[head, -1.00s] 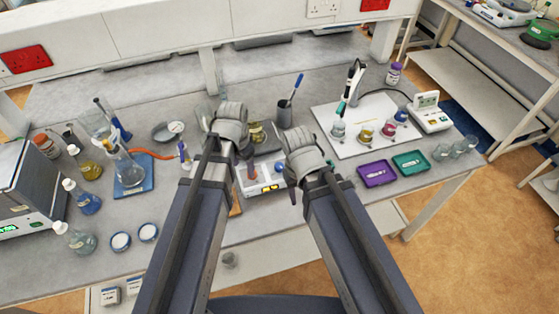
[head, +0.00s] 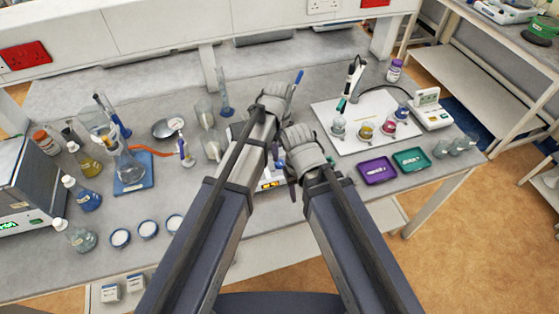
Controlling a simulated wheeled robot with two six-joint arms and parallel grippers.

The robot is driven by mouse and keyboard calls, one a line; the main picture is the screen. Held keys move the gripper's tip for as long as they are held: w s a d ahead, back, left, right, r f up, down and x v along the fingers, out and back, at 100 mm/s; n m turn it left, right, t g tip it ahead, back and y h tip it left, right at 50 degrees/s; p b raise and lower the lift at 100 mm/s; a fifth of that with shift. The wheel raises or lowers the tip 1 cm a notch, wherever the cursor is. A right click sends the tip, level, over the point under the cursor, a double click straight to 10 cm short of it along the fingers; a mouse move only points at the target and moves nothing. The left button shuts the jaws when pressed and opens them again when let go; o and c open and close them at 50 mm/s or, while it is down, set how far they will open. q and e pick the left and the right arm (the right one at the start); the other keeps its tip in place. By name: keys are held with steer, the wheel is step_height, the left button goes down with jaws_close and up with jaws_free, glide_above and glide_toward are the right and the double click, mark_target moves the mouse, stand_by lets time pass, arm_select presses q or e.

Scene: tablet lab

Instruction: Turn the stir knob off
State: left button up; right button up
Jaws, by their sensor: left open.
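The white stirrer unit (head: 271,184) with a lit amber display stands at the middle of the bench, mostly hidden behind my two arms. A small blue knob (head: 280,164) shows on it, in the gap between the arms; its setting is too small to read. My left gripper (head: 276,150) reaches over the unit and is open, its fingers largely hidden by its own arm; I cannot tell if it touches the knob. My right gripper (head: 294,184) hangs at the unit's right side, with only a dark finger part showing, so its opening is unclear.
Glass beakers (head: 204,112) and a blue-based cylinder (head: 225,97) stand behind left. Right are a white board with bottles (head: 365,128), a purple tray (head: 377,171) and a green tray (head: 411,161).

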mark_target(279, 163)
arm_select(q)
steer(key=f+b, duration=0.7)
steer(key=shift+w+f, duration=0.2)
steer(key=shift+f, duration=0.05)
steer(key=shift+r, duration=0.1)
steer(key=shift+c, duration=0.2)
jaws_close()
